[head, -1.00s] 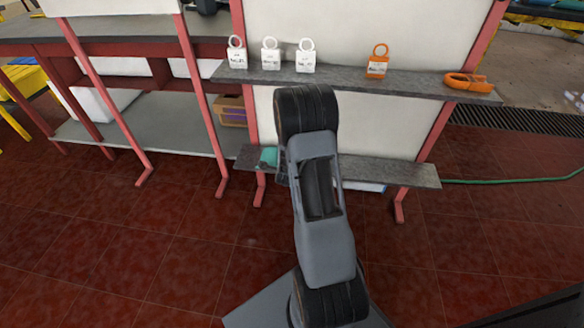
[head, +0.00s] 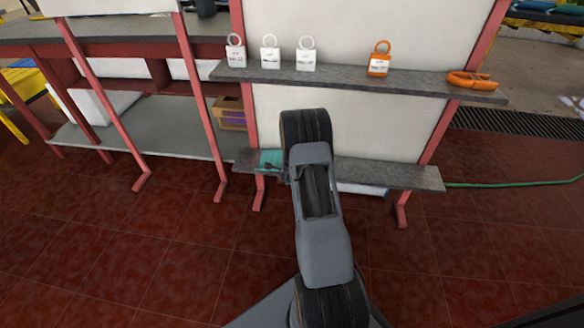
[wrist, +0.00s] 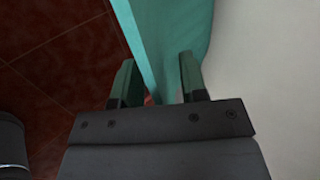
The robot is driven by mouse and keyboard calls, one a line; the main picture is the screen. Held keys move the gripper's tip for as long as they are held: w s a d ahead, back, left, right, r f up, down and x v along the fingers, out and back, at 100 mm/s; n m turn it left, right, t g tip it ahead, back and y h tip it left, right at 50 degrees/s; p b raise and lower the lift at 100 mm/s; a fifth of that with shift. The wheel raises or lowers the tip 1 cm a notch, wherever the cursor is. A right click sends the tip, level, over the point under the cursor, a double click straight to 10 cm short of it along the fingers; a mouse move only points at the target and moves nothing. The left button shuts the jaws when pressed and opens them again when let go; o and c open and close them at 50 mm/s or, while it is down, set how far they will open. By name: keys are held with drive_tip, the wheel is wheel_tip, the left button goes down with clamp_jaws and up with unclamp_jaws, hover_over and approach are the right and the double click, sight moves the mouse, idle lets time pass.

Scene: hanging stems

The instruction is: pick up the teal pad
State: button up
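The teal pad (head: 271,158) is at the left end of the lower grey shelf, beside my arm. In the wrist view the teal pad (wrist: 172,28) reaches down from the top edge toward the space between my fingers. My gripper (wrist: 156,68) is open, with its two fingers apart. The left finger is left of the pad's near edge, and the right finger overlaps the pad's face in the picture. I cannot tell whether either finger touches it. In the head view my gripper (head: 270,169) is small and dark at the pad, partly hidden by my arm.
The lower shelf (head: 400,174) runs right, below a white panel (head: 380,120). The upper shelf (head: 340,78) above holds white padlocks (head: 270,53), an orange padlock (head: 379,60) and an orange clamp-like item (head: 472,80). A red post (head: 240,118) stands close to the pad. Open tiled floor lies in front.

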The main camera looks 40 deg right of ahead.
drive_tip(key=shift+d, duration=0.1)
clamp_jaws()
idle(0.3)
